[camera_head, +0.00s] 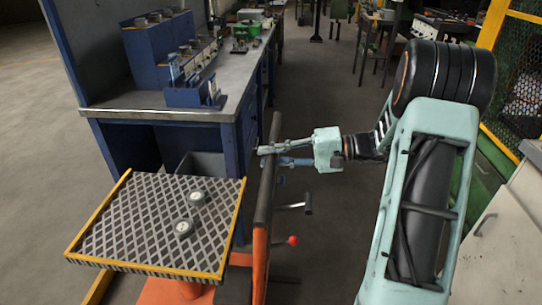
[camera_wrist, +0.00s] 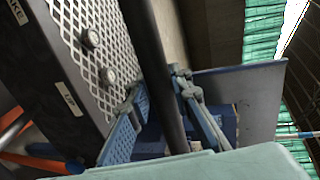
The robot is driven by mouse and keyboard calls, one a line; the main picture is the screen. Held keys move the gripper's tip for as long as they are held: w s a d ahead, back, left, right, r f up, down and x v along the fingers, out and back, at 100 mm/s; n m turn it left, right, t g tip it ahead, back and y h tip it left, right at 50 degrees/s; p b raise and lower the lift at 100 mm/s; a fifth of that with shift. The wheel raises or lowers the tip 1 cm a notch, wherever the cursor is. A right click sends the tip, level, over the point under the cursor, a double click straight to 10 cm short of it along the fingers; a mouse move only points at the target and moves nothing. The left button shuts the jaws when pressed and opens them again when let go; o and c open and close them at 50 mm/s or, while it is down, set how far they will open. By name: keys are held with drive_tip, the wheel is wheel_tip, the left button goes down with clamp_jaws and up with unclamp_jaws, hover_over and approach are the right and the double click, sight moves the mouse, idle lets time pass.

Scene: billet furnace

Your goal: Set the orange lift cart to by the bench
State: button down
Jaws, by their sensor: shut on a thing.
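The orange lift cart has a diamond-plate platform (camera_head: 150,232) with yellow edges, an orange base (camera_head: 172,292) and a dark upright handle bar (camera_head: 264,205). It stands in front of the near end of the blue bench (camera_head: 190,107), with little visible gap between them. My gripper (camera_head: 268,156) reaches in from the right and is shut on the handle bar. In the wrist view, my gripper's blue fingers (camera_wrist: 165,115) lie on both sides of the dark bar (camera_wrist: 156,62). The platform's patterned top (camera_wrist: 85,50) also shows there. The cart's wheels are hidden.
Two small round pieces (camera_head: 184,228) lie on the platform. A red-knobbed lever (camera_head: 292,240) sticks out right of the handle. Blue devices (camera_head: 195,90) stand on the bench. A pale cabinet (camera_head: 508,235) and yellow-framed mesh (camera_head: 520,90) are at right. The middle aisle floor is clear.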

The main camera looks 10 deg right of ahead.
idle(0.3)
drive_tip(key=r+b+x, duration=0.2)
drive_tip(key=b+x, duration=0.1)
drive_tip(key=x, duration=0.9)
drive_tip(key=r+b+x, duration=0.2)
drive_tip(key=b+x, duration=0.2)
drive_tip(key=x, duration=0.8)
drive_tip(key=shift+w+a+r, duration=0.35)
drive_tip(key=shift+a+r, duration=0.15)
drive_tip(key=shift+a, duration=0.25)
drive_tip(key=c, duration=2)
unclamp_jaws()
drive_tip(key=shift+o, duration=1.3)
drive_tip(key=shift+f, duration=0.1)
drive_tip(key=v, duration=1.2)
